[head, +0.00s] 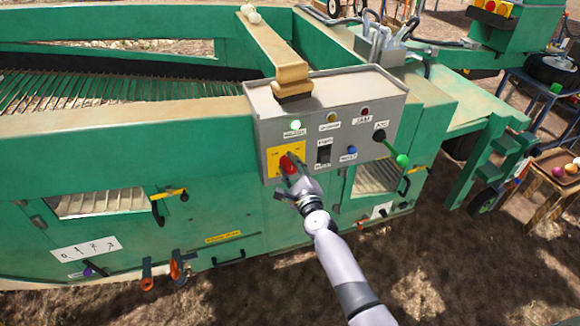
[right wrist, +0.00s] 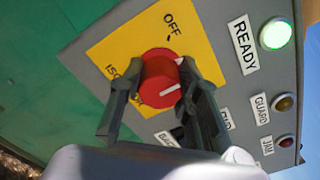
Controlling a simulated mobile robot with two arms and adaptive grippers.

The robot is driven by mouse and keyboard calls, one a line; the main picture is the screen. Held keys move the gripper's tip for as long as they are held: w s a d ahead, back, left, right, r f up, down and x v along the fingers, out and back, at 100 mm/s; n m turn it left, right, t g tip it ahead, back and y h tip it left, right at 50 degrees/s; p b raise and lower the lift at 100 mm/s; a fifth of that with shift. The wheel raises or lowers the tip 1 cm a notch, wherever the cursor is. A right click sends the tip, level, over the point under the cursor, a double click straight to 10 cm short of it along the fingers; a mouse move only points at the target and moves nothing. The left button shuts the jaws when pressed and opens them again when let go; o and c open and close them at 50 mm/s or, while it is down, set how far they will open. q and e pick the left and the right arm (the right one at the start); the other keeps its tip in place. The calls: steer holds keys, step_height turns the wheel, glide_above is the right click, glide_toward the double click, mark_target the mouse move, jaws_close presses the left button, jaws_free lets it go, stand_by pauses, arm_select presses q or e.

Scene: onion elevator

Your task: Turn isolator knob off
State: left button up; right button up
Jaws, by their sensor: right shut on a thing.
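The red isolator knob (right wrist: 160,72) sits on a yellow plate (right wrist: 112,48) on the grey control box. In the right wrist view the plate reads OFF above the knob and the start of "ISO" at lower left. The knob's white mark points to the right in that view, not at OFF. My right gripper (right wrist: 160,95) has its two fingers around the knob, one on each side, and is shut on it. In the head view the knob (head: 288,162) is partly covered by my right gripper (head: 287,172). My left gripper is not in view.
The READY lamp (head: 295,125) glows green. The guard lamp (head: 333,117) and jam lamp (head: 365,112) look dim. A black switch (head: 323,154), a blue button (head: 351,150) and a green-tipped lever (head: 402,160) are right of the knob. The green machine body (head: 120,160) surrounds the box.

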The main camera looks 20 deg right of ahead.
steer(key=n, duration=0.4)
steer(key=shift+n, duration=0.3)
steer(key=shift+n+p, duration=0.45)
steer(key=shift+n, duration=1.55)
steer(key=shift+f, duration=0.1)
steer(key=o, duration=1.1)
steer(key=shift+o, duration=0.2)
steer(key=shift+s, duration=0.1)
steer(key=s, duration=1.2)
steer(key=shift+d, duration=0.2)
steer(key=shift+w, duration=0.1)
